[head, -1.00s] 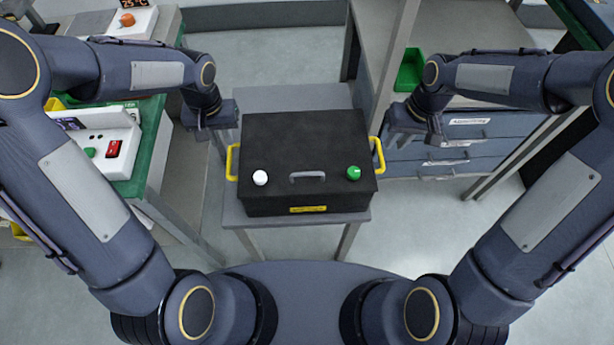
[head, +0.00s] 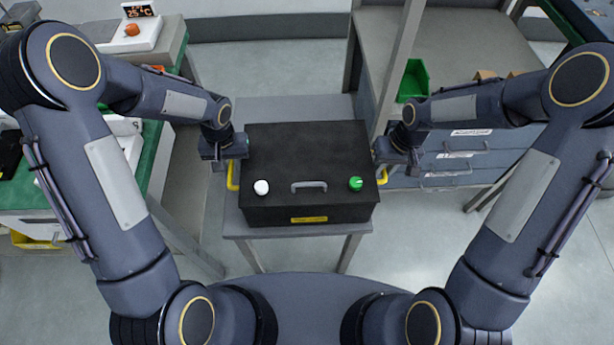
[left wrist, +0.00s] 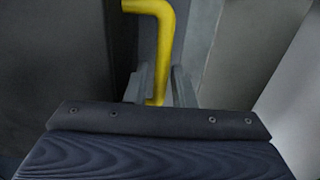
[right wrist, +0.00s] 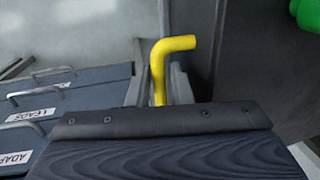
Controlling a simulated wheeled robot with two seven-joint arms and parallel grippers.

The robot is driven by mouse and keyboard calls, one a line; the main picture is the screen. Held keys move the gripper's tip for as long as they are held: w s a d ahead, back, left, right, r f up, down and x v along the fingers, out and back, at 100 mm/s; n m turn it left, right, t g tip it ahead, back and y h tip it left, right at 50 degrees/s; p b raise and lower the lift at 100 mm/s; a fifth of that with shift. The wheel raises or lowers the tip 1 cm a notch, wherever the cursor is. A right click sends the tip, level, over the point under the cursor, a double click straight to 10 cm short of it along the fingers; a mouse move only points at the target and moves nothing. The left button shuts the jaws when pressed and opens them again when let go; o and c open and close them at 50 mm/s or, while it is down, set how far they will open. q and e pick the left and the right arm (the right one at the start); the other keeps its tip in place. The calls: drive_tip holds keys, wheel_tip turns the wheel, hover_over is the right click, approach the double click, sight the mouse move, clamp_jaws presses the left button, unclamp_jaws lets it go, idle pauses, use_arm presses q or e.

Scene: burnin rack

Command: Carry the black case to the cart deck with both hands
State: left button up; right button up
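The black case (head: 305,150) sits flat on a small grey table (head: 290,107). It has a grey front handle, a white knob, a green knob and a yellow handle on each side. My left gripper (head: 226,162) is at the left yellow handle (head: 233,178). In the left wrist view that handle (left wrist: 165,40) stands between its open fingers (left wrist: 162,88). My right gripper (head: 393,163) is at the right yellow handle (head: 382,176). In the right wrist view that handle (right wrist: 158,75) stands between its open fingers (right wrist: 158,88). I cannot identify a separate cart deck.
A bench with a green top (head: 150,185) stands on the left. Open floor (head: 270,65) lies behind the table.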

use_arm(q)
drive_tip(key=shift+f, duration=0.55)
use_arm(e)
drive_tip(key=shift+f, duration=0.55)
use_arm(q)
drive_tip(key=c, duration=0.4)
use_arm(e)
clamp_jaws()
use_arm(q)
clamp_jaws()
drive_tip(key=shift+w+r, duration=0.1)
use_arm(e)
drive_tip(key=shift+r, duration=0.1)
